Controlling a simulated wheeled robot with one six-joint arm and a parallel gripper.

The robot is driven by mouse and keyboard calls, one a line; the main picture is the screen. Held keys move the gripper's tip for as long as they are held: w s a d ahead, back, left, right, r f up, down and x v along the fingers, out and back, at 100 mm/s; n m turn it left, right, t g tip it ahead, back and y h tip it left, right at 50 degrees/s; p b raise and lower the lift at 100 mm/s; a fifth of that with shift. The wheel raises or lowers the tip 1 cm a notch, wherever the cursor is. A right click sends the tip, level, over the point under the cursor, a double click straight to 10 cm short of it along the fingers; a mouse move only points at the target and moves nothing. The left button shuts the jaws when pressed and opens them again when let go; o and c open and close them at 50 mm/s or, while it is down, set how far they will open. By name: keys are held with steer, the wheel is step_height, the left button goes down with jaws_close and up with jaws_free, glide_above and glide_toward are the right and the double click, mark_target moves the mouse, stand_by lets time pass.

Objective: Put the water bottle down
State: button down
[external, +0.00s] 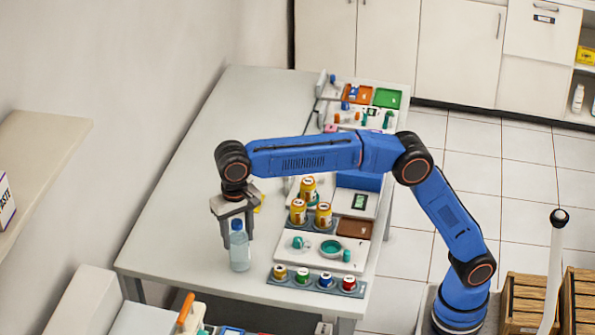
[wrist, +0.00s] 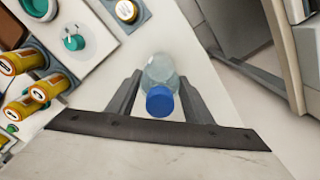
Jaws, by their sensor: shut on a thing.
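The water bottle (external: 239,248) is clear with a blue cap and stands upright at the near left part of the white table (external: 180,215). In the wrist view the bottle (wrist: 160,72) sits between the two fingers, cap towards the camera. My gripper (external: 236,232) points down and is shut on the bottle near its top. In the wrist view both fingers of my gripper (wrist: 158,98) flank it. The bottle's base appears at or very near the tabletop; I cannot tell whether it touches.
Right of the bottle are a rack of colored caps (external: 316,281), a tray with teal dishes (external: 316,250) and several yellow cans (external: 298,211). Colored trays (external: 387,98) are at the far end. The table left of and behind the bottle is clear. A shelf (external: 40,165) juts from the left wall.

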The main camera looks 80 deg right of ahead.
steer(key=shift+f, duration=0.35)
steer(key=c, duration=0.9)
jaws_free()
steer(key=shift+f, duration=0.15)
step_height(320, 180, up, 11)
steer(key=shift+r, duration=0.65)
